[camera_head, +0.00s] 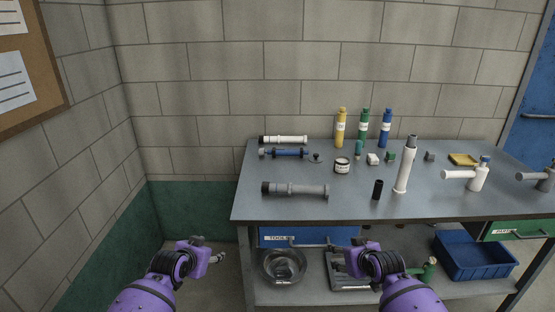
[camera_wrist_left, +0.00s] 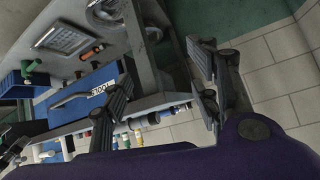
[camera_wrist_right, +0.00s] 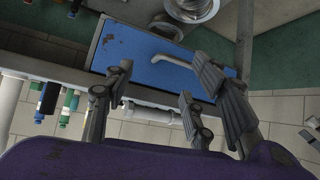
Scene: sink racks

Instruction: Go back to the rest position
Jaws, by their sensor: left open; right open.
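My left gripper (camera_head: 213,258) is open and empty in the head view, left of the workbench (camera_head: 300,211) and below its top. In the left wrist view its fingers (camera_wrist_left: 165,95) are spread with nothing between them. My right gripper (camera_head: 340,257) is in front of the bench, below the tabletop edge, near the blue tools drawer (camera_head: 268,240). In the right wrist view its fingers (camera_wrist_right: 155,100) are apart and empty, with the blue drawer and its handle behind them. Whether the right gripper touches the bench is not clear.
On the bench top are a grey pipe (camera_head: 300,190), a white pipe (camera_head: 285,139), yellow (camera_head: 340,130), green (camera_head: 363,128) and blue bottles (camera_head: 386,130). A steel bowl (camera_head: 283,266) and a blue bin (camera_head: 470,257) are on the lower shelf. A wall stands at left.

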